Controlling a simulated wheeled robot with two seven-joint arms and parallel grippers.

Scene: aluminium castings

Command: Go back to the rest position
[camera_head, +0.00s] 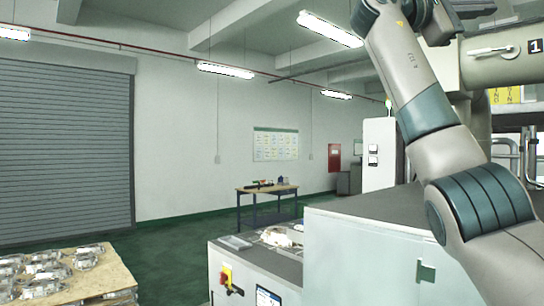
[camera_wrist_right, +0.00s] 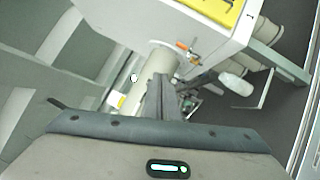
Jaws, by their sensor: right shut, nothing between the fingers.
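My right arm rises from the lower right of the head view and bends at the top edge. Only dark parts near its end show there, partly cut off by the frame. In the right wrist view my right gripper (camera_wrist_right: 162,84) is shut and empty, with its grey fingers together. It points toward a white machine body with a pipe-like part behind the fingers, and touches nothing that I can see. My left gripper and left arm are not in view.
Castings (camera_head: 48,268) lie on a wooden board (camera_head: 112,280) at lower left. A grey cabinet (camera_head: 350,250) stands in front of my right arm, beside a station with a casting (camera_head: 280,237). A workbench (camera_head: 268,191) stands farther back. Green floor between is clear.

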